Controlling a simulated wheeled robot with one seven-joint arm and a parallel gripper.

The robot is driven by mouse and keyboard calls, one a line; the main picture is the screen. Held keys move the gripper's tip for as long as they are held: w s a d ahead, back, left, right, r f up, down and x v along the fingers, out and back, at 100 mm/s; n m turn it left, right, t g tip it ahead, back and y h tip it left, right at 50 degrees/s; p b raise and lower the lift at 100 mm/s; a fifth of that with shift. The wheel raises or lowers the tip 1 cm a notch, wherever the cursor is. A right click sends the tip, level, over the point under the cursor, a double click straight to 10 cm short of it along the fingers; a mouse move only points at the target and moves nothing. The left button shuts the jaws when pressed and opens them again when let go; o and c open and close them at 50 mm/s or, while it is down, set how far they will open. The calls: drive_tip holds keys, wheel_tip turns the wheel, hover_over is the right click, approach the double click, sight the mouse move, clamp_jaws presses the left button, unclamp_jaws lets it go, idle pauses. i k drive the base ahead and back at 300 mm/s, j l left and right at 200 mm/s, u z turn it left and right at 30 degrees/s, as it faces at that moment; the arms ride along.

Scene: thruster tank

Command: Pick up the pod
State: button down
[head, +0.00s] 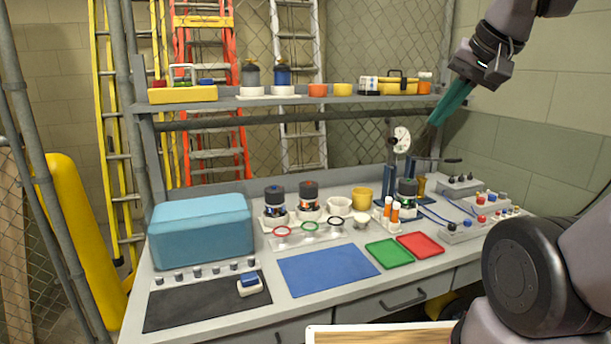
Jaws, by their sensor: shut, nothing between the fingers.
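Which thing is the pod is not certain from this view. Two dark, round, pod-like units stand upright side by side on the bench, a left one (275,197) and one with an orange-red top (308,195). A similar dark unit (407,190) stands between blue uprights under a round dial gauge (401,140). Two more canisters, one grey (250,77) and one blue (283,77), stand on the shelf. My gripper (437,119), with teal fingers, is shut and empty. It hangs at the upper right, above the bench and apart from all these units.
The bench holds a blue-green box (202,232), a black mat (207,302), a blue mat (328,270), green (388,253) and red (421,244) trays, and a control panel (482,217). The shelf (330,100) spans the back. The blue mat is bare.

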sight(407, 202)
drive_tip(key=i+l+u, duration=0.25)
drive_tip(key=l, duration=0.35)
drive_tip(key=i+l+u, duration=0.1)
drive_tip(key=l+u, duration=0.15)
drive_tip(key=l, duration=0.35)
drive_tip(key=i+l+u, duration=0.1)
drive_tip(key=l+u, duration=0.2)
drive_tip(key=l, duration=0.3)
drive_tip(key=l+u, duration=0.25)
drive_tip(key=l, duration=0.4)
drive_tip(key=i, duration=0.05)
